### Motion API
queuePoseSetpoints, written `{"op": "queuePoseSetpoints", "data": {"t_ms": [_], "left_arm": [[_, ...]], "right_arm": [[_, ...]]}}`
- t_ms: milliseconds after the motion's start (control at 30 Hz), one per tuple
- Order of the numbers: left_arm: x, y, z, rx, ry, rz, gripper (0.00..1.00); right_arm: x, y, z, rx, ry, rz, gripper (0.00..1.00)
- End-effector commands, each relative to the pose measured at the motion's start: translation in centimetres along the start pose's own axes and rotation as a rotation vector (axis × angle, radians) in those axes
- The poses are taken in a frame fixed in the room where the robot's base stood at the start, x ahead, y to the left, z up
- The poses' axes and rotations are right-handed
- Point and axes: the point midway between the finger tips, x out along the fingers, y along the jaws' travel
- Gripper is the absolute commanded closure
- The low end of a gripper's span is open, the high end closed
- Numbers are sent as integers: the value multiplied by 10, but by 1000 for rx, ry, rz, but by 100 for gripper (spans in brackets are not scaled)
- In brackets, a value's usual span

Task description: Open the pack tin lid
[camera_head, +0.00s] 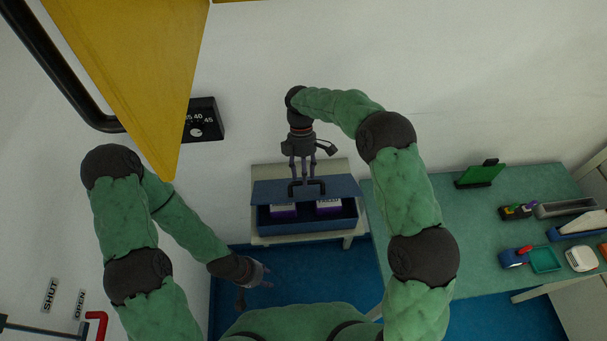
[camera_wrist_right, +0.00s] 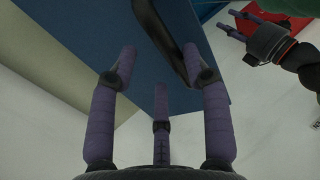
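The pack tin (camera_head: 306,224) is a dark blue box on a small pale stand. Its blue lid (camera_head: 340,189) is raised and tilted at the back, and white and purple packs (camera_head: 329,207) show inside. The lid has a dark handle (camera_head: 318,187), which also shows in the right wrist view (camera_wrist_right: 162,32). My right gripper (camera_head: 303,181) is at the handle, its purple fingers spread with the handle between or against their tips; a firm grasp is not visible. My left gripper (camera_head: 268,274) is low, in front and left of the stand, with fingers apart and empty.
The pale stand (camera_head: 257,176) has a green-topped table (camera_head: 420,190) to its right, carrying several small items and a green panel (camera_head: 480,175). A yellow panel (camera_head: 140,60) hangs at the upper left. A black dial box (camera_head: 207,115) is on the wall.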

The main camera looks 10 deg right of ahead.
Motion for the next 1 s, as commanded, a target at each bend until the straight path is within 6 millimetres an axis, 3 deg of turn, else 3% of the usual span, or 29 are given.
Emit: {"op": "queuePoseSetpoints", "data": {"t_ms": [1000], "left_arm": [[0, 0, 0, 0, 1, 0, 60]], "right_arm": [[-6, -2, -1, -1, 3, -1, 51]]}}
